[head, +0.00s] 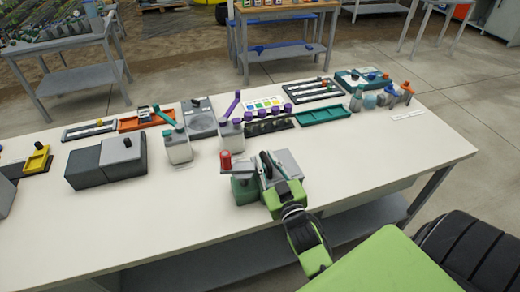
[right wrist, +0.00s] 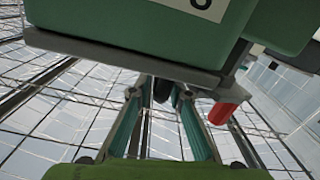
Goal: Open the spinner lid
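A teal-green device (head: 243,190) with a grey top plate and a red knob (head: 225,160) stands near the table's front edge; I take it to be the spinner. A grey flat panel (head: 289,163) shows behind my gripper; I cannot tell if it is the lid. My right gripper (head: 267,163) reaches in from the front, right of the red knob. In the right wrist view, the teal body (right wrist: 150,22), plate (right wrist: 110,52) and red knob (right wrist: 222,112) appear upside down. The fingers are apart (right wrist: 160,100), with a dark piece between their tips; contact is unclear. My left gripper is out of view.
A dark grey box (head: 92,172) with a black knob stands at left. Two white bottles, one (head: 178,148) teal-capped, stand behind the device. Racks and a teal tray (head: 325,114) line the back. The table's right front (head: 400,160) is clear.

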